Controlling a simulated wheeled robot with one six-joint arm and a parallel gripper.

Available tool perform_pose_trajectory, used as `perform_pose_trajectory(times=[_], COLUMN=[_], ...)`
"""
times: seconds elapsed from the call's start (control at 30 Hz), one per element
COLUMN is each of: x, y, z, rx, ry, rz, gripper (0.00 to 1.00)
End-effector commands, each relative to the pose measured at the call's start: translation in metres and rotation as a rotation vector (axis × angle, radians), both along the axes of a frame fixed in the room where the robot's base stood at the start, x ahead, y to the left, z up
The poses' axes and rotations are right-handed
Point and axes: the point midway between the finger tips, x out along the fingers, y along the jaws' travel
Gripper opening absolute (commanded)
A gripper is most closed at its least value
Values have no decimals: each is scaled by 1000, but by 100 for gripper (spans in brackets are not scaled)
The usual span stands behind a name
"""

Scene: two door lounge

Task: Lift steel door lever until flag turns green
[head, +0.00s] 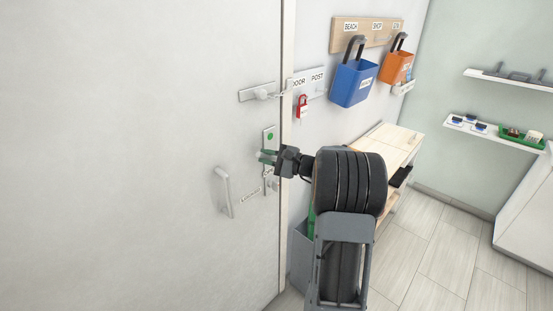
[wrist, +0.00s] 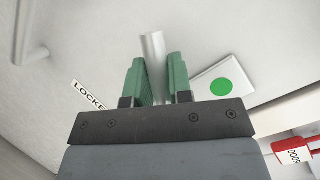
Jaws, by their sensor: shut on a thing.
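The steel door lever (wrist: 152,45) is a round bar between the green fingers of my gripper (wrist: 156,65) in the wrist view. My gripper (head: 266,157) is shut on the lever beside the door's edge; in the head view it mostly hides the lever. The flag (wrist: 222,87) is a round green disc on a pale plate, to the right of the fingers in the wrist view. In the head view the flag (head: 270,136) also shows green, just above my gripper. The door (head: 120,150) is pale grey and looks closed against its frame.
A fixed pull handle (head: 222,192) stands on the door left of my gripper. A red tag (head: 302,106), a blue bin (head: 353,82) and an orange bin (head: 396,68) hang on the wall. A wooden bench (head: 385,146) stands at right.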

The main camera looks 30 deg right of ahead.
Motion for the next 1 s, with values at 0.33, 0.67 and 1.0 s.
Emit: perform_pose_trajectory(times=[0.33,0.67,1.0], x=[3,2,2], y=[7,5,5], z=[1,1,1], rx=[17,16,16], ry=[5,4,3], rz=[12,9,10], gripper=[0,35,45])
